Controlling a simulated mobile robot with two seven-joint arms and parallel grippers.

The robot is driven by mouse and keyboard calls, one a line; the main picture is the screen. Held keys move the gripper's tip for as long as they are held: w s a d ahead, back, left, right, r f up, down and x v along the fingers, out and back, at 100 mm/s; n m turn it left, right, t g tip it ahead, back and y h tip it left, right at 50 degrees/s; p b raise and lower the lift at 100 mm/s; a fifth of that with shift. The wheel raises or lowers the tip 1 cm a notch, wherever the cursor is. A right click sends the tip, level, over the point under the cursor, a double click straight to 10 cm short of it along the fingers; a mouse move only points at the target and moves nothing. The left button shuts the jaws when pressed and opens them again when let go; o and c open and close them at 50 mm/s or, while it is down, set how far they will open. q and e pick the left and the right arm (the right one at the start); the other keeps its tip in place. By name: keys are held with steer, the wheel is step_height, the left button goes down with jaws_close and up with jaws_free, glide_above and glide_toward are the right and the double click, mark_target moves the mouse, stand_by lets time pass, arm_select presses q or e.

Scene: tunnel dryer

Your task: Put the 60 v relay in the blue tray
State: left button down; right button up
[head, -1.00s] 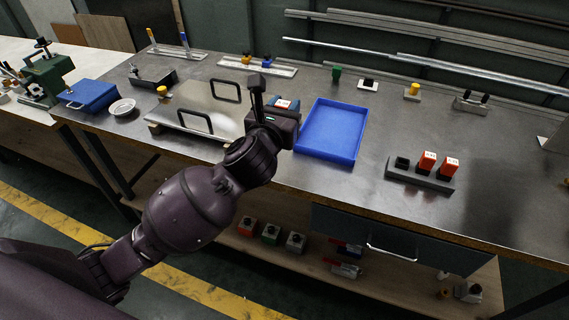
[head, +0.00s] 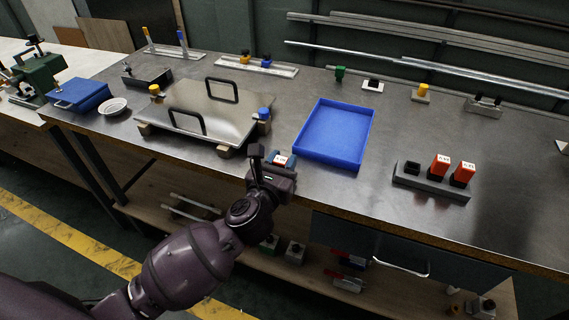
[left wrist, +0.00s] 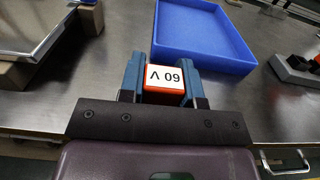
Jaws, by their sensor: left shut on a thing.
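The 60 V relay (left wrist: 166,79) is a red block with a white label, upside down in the left wrist view. It also shows in the head view (head: 281,160). My left gripper (head: 277,165) is shut on it, with a blue finger on each side in the left wrist view (left wrist: 166,84). The gripper is at the front part of the bench, left of and nearer than the blue tray. The blue tray (head: 331,137) is shallow and looks empty; it also shows in the left wrist view (left wrist: 200,35). My right gripper is not in view.
A metal plate with black handles (head: 206,113) lies left of the gripper. Bare bench top (head: 420,125) lies between tray and socket block.

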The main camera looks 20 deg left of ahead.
arm_select(q)
steer(key=shift+f, duration=0.15)
steer(key=shift+f, duration=0.1)
steer(key=shift+f, duration=0.15)
steer(key=c, duration=0.8)
jaws_free()
steer(key=shift+r, duration=0.2)
steer(key=shift+s, duration=0.15)
steer(key=s, duration=1.1)
steer(key=shift+s+a, duration=0.2)
steer(key=shift+s, duration=0.15)
